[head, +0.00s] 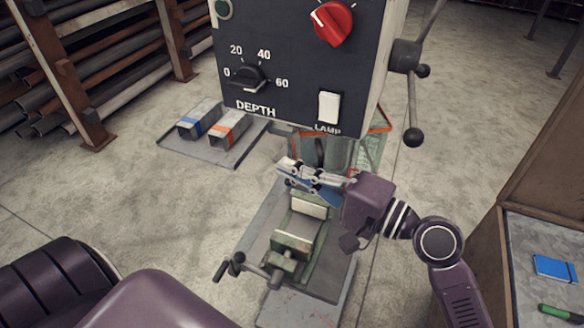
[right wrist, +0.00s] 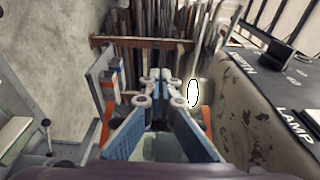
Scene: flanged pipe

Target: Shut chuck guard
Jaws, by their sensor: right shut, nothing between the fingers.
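The chuck guard (head: 370,148) shows below the machine head as a clear, greenish pane with orange-red edges. The head's panel and my right gripper partly cover it, and I cannot tell how far it is swung. Orange edging also shows beside my fingers in the right wrist view (right wrist: 207,117). My right gripper (head: 286,168) is shut and empty, below the control panel and above the vise, close to the guard. I cannot tell whether it touches the guard. In the right wrist view its fingers (right wrist: 160,78) meet ahead. My left gripper is out of the picture.
The control panel (head: 290,65) hangs directly above my right gripper. A green vise (head: 296,235) stands below. A lever with black knobs (head: 413,136) sticks out at the right. A tray (head: 235,150) of blocks lies left. A bench (head: 515,255) stands right.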

